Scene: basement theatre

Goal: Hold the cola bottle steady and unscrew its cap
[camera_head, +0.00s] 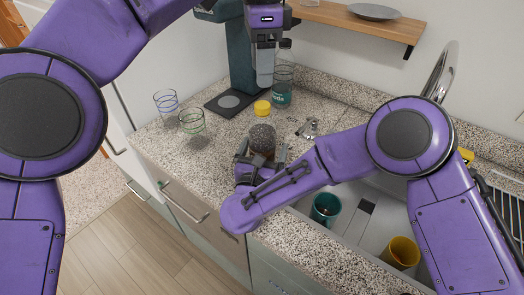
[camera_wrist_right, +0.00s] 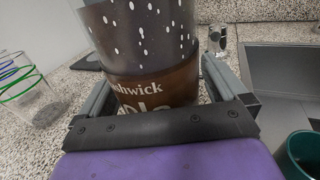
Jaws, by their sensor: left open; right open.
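The cola bottle (camera_head: 262,138) stands upright on the speckled counter, dark brown with a yellow cap (camera_head: 262,107). In the right wrist view its dark side with white dots and a brown label (camera_wrist_right: 155,90) fills the middle. My right gripper (camera_head: 262,158) is open, its fingers on either side of the lower part of the bottle. In the wrist view the fingers (camera_wrist_right: 160,92) flank the label; firm contact cannot be made out. My left gripper (camera_head: 264,80) points down above the cap, open and apart from it. The cap is out of the wrist view.
Two striped glasses (camera_head: 193,126) stand left of the bottle. A dark teal machine (camera_head: 240,55) and a clear bottle with a teal label (camera_head: 282,95) stand behind. The sink holds a teal cup (camera_head: 325,208) and a yellow cup (camera_head: 402,252).

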